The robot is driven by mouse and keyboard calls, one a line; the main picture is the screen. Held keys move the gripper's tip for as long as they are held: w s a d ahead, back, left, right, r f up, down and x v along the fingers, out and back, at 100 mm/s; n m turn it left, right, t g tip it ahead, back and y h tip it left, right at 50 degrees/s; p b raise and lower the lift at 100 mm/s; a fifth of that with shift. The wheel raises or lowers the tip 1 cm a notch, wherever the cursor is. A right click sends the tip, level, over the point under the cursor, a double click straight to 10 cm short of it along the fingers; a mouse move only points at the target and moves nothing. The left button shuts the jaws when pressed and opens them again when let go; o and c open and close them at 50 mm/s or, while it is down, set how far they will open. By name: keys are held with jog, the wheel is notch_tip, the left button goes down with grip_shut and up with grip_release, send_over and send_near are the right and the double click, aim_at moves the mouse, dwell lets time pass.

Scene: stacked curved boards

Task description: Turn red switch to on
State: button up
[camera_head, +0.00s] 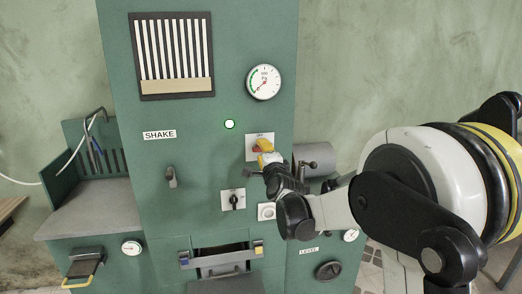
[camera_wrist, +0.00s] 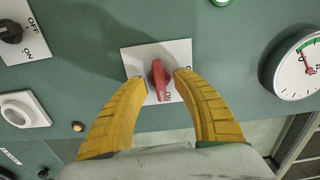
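The red switch (camera_wrist: 159,79) is a rotary knob on a white plate (camera_wrist: 171,54) fixed to the green machine front. In the wrist view my gripper (camera_wrist: 160,82) has its two yellow fingers on either side of the knob, open, with a visible gap on both sides. Part of the plate's lettering is covered by the right finger. In the head view my gripper (camera_head: 267,158) is in front of the same plate (camera_head: 252,142). The knob is mostly hidden there, with only a little red-orange showing near the fingers.
A black switch (camera_head: 234,201) on its own plate and a white round fitting (camera_head: 267,211) sit below. A gauge (camera_head: 264,82) is above, and a lit green-white lamp (camera_head: 229,124) is at upper left. A grey cylinder with a black handle (camera_head: 308,165) stands close to the right.

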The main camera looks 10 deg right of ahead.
jog(key=s, duration=0.7)
dwell(0.3)
jog(key=shift+s, duration=0.1)
jog(key=s+a+f+n+g+y, duration=0.25)
jog(key=s+n+g, duration=0.25)
jog(key=s+n, duration=0.8)
jog(key=s+d+f+n+g+h, duration=0.1)
jog(key=s+f, duration=0.4)
jog(key=s, duration=0.7)
jog(key=s+d+f+n+g+h, duration=0.1)
jog(key=s+f+n+g, duration=0.2)
jog(key=s, duration=0.9)
notch_tip(320, 180, down, 2)
jog(key=shift+s+d+g, duration=0.15)
jog(key=shift+d+g, duration=0.1)
jog(key=shift+g, duration=0.75)
jog(key=shift+h, duration=0.25)
